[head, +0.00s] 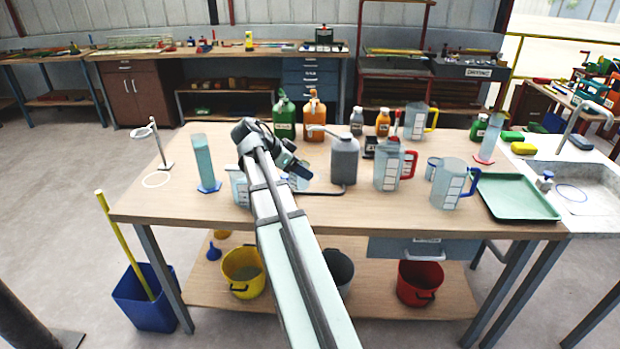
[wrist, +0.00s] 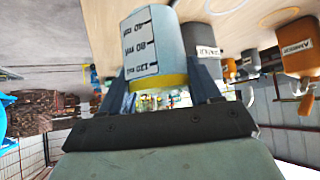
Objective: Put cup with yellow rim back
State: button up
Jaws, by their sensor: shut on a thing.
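The cup with the yellow rim (wrist: 155,45) is a pale blue cup with dark scale marks, close up in the wrist view. My gripper (wrist: 178,88) is shut on it at the yellow rim, with one finger on each side. The picture is upside down there, and the cup's base points towards the wooden table top. In the head view my gripper (head: 300,168) is over the middle of the table, and a pale bluish piece, which seems to be the cup (head: 298,182), shows partly beside my arm. Whether its base touches the table cannot be told.
A marked pale cup (head: 239,188) stands partly behind my arm. A grey can (head: 344,160), a red-handled jug (head: 388,172) and a blue-handled jug (head: 449,185) stand to the right. A white ring (head: 156,180) and a blue cylinder (head: 204,165) are left. The front left is clear.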

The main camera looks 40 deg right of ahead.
jog(key=shift+s+d+f+m+g, duration=0.2)
jog(key=shift+s+f+m, duration=0.1)
jog(key=shift+s, duration=0.15)
jog(key=shift+s+d+f+m+g, duration=0.1)
jog(key=shift+s+f+m+g, duration=0.15)
jog(key=shift+s, duration=0.2)
jog(key=w+d, duration=1.3)
jog(key=shift+m, duration=0.25)
jog(key=shift+s+a+f, duration=0.1)
jog(key=shift+s+f, duration=0.1)
jog(key=shift+f, duration=1.6)
jog(key=shift+s+a+f, duration=0.1)
jog(key=shift+s+f, duration=0.05)
jog(key=shift+f, duration=1.6)
jog(key=o, duration=1.2)
jog(key=shift+c, duration=0.2)
jog(key=v, duration=1.2)
